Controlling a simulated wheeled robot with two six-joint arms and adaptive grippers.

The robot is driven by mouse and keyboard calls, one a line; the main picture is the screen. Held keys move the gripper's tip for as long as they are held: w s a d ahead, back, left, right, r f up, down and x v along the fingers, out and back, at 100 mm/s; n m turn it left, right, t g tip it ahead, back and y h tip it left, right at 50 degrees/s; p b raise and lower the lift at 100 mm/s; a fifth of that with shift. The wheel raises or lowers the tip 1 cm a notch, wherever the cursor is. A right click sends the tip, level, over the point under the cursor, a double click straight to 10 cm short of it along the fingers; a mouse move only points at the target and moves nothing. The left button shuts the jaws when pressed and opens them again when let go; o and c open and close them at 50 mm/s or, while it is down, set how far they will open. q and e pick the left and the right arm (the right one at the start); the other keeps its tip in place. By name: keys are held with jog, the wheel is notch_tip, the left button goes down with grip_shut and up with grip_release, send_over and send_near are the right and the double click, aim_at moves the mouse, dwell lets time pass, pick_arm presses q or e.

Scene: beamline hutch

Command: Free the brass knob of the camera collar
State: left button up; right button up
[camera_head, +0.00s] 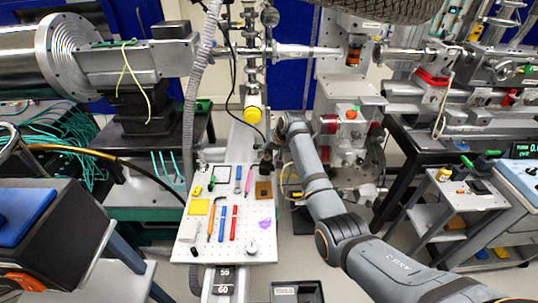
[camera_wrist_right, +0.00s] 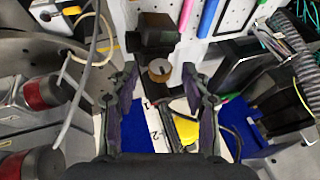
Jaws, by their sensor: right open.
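The round brass knob (camera_wrist_right: 159,69) shows in the right wrist view, on the lower side of a black camera collar (camera_wrist_right: 155,36). My right gripper (camera_wrist_right: 160,80) is open, with its dark fingers left and right of the knob and apart from it. Nothing is between the fingers but the view of the knob and the rail behind. In the head view the black collar (camera_head: 266,163) is a small dark shape by the pegboard's far right edge, and the knob is hidden there. My left gripper is not in view.
A white pegboard (camera_head: 187,255) with pens, tools and coloured pads lies in front of the collar. A yellow-capped part (camera_head: 252,114) stands on the rail beyond. Instruments with red knobs (camera_wrist_right: 42,92) crowd the left of the wrist view. A grey hose (camera_head: 193,90) hangs left.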

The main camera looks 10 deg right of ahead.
jog(key=shift+w+f, duration=0.1)
jog(key=shift+f, duration=0.15)
jog(key=shift+c, duration=0.2)
grip_shut()
jog(key=shift+a, duration=0.1)
